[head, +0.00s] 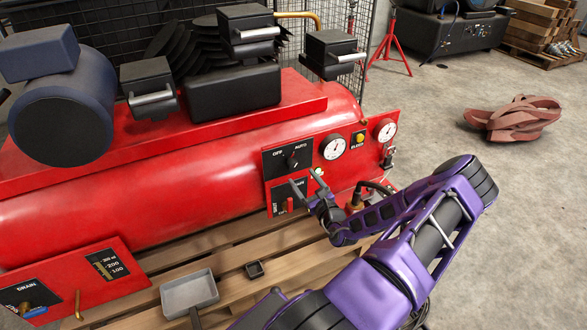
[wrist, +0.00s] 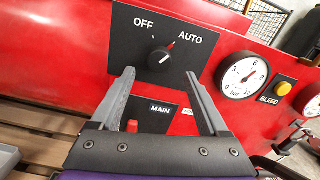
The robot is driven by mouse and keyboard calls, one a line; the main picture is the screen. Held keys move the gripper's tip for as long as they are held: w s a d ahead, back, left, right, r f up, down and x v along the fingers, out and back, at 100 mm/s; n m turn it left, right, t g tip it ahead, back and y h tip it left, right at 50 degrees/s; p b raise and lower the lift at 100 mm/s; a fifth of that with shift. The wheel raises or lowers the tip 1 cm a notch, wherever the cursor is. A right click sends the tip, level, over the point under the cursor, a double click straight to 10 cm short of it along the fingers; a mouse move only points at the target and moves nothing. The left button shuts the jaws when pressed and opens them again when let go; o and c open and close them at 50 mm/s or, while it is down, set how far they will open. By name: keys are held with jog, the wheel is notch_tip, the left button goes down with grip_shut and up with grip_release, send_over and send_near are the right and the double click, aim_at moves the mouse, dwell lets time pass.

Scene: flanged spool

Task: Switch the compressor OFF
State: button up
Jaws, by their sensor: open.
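The red compressor (head: 180,190) carries a black OFF/AUTO panel with a round black selector knob (head: 292,160). In the wrist view the knob (wrist: 160,59) sits below the two words, and its red mark points up and right, toward AUTO. My gripper (head: 304,180) is open and empty, just below and in front of the panel. In the wrist view my gripper's fingers (wrist: 159,76) point up at the panel, one on each side of the knob's lower area; I cannot tell how far they are from it. A red MAIN switch (wrist: 132,126) is partly hidden behind my gripper.
A pressure gauge (wrist: 243,77) and a yellow BLEED button (wrist: 283,88) are right of the panel. A brass fitting with a hose (head: 356,200) is close to my arm. A wooden pallet (head: 200,262) lies under the compressor.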

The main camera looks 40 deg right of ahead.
aim_at(294, 167)
jog(key=b+x, duration=0.1)
jog(key=x, duration=0.6)
jog(key=shift+w, duration=0.25)
grip_shut()
